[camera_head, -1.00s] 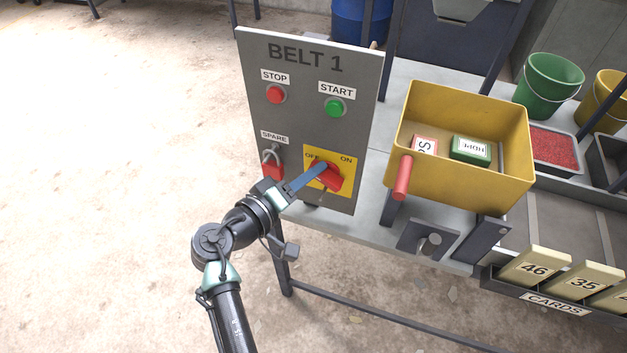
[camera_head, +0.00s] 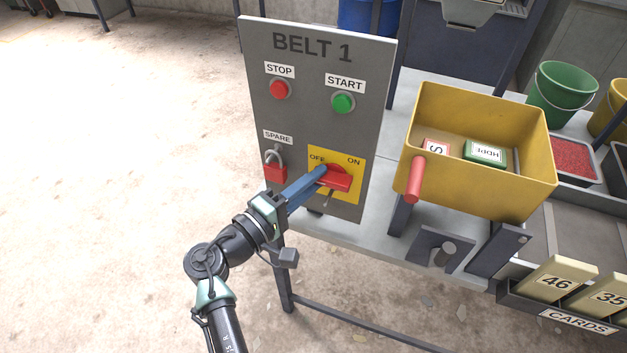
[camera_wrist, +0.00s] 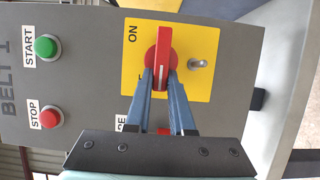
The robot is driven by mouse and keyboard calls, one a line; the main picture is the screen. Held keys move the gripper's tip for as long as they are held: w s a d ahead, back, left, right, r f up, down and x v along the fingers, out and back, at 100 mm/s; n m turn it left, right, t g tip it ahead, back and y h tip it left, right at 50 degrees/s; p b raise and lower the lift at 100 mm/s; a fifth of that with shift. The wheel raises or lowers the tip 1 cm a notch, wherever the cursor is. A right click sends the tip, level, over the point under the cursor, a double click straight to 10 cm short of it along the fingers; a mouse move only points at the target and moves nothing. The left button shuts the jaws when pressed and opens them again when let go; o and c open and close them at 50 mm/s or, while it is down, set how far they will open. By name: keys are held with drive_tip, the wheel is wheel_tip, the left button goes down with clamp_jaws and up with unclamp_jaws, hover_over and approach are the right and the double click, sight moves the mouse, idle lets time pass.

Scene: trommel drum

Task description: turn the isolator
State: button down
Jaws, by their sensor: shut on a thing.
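The isolator is a red rotary handle (camera_head: 338,178) on a yellow plate (camera_head: 348,195) marked OFF and ON, low on the grey BELT 1 panel (camera_head: 312,120). My gripper (camera_head: 322,175) reaches it from the lower left. In the wrist view the two blue fingers (camera_wrist: 162,85) are shut on either side of the red handle (camera_wrist: 163,58), at its near end. There the handle's white line runs along its length, and ON shows at the upper left of the plate. The OFF label is mostly hidden by the fingers in the wrist view.
A red padlock (camera_head: 275,168) hangs under SPARE, left of the isolator. A small metal toggle (camera_wrist: 198,63) sticks out beside the handle. A yellow bin (camera_head: 480,185) with a red handle stands close on the right. Open floor lies left.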

idle(0.3)
drive_tip(key=c, duration=0.8)
unclamp_jaws()
drive_tip(key=b+v, duration=0.1)
drive_tip(key=v, duration=1.2)
drive_tip(key=shift+f+b, duration=0.1)
drive_tip(key=shift+b, duration=0.25)
